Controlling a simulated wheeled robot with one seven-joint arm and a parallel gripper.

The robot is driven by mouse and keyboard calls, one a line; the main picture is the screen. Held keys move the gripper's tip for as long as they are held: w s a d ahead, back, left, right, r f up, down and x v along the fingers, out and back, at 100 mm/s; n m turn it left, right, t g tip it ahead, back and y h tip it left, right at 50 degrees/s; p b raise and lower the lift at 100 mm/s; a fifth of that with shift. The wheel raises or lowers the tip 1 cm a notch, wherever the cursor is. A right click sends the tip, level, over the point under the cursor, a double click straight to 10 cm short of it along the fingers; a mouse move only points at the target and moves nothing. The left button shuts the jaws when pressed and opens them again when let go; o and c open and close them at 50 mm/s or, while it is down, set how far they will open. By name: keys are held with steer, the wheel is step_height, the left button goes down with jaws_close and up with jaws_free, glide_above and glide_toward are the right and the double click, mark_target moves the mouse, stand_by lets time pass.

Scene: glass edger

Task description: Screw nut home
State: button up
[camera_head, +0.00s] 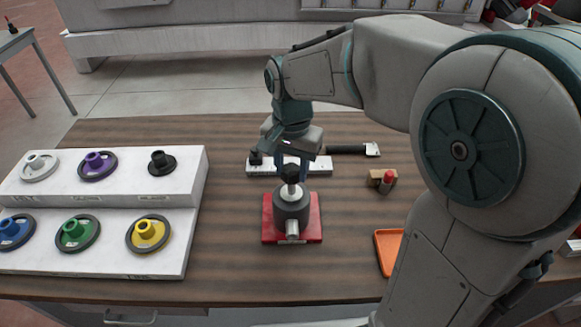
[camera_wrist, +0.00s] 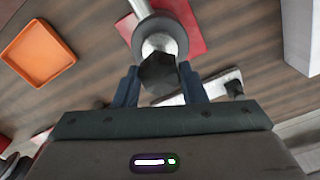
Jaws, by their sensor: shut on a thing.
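The dark nut (camera_head: 291,172) sits at the top of a grey spindle unit (camera_head: 291,208) that stands upright on a red base plate (camera_head: 312,232). In the wrist view the nut (camera_wrist: 158,72) shows as a dark hexagonal piece on the end of the pale spindle. My gripper (camera_head: 291,166) comes down from above. Its two blue fingers (camera_wrist: 160,88) stand on either side of the nut and are shut on it. How far the nut sits down the thread is hidden by the nut and fingers.
A white two-step rack (camera_head: 190,190) with several coloured flanged wheels stands left. An orange tray (camera_head: 386,255) lies right. A wooden block with a red piece (camera_head: 382,180), a white bar (camera_head: 262,168) and a black-handled tool (camera_head: 348,150) lie behind. The table between rack and spindle is clear.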

steer(key=m, duration=0.5)
steer(key=shift+m, duration=0.3)
steer(key=m+b, duration=0.1)
steer(key=m, duration=0.4)
steer(key=o, duration=1.2)
steer(key=shift+m, duration=0.5)
steer(key=shift+c, duration=0.2)
step_height(320, 180, up, 6)
steer(key=p, duration=0.4)
steer(key=shift+p, duration=0.35)
